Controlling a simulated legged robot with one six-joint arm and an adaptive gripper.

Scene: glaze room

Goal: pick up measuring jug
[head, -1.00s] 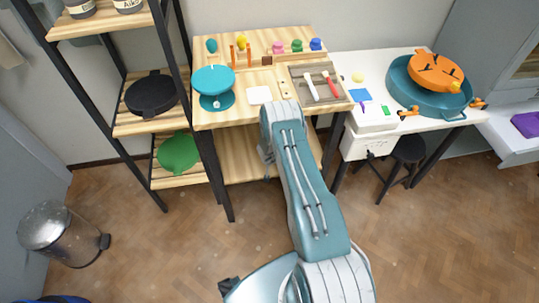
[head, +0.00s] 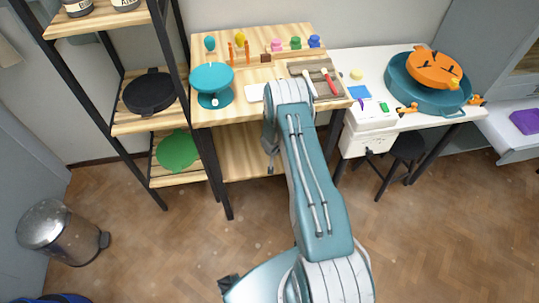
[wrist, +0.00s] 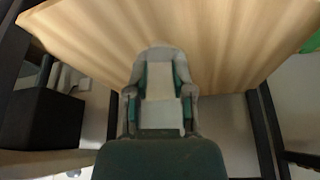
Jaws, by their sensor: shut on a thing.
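The workbench (head: 262,40) carries a teal banding wheel (head: 212,78) and a tool tray (head: 327,88). A shelf rack (head: 122,127) stands left. A white table (head: 362,68) with a teal basin (head: 398,80) stands right.

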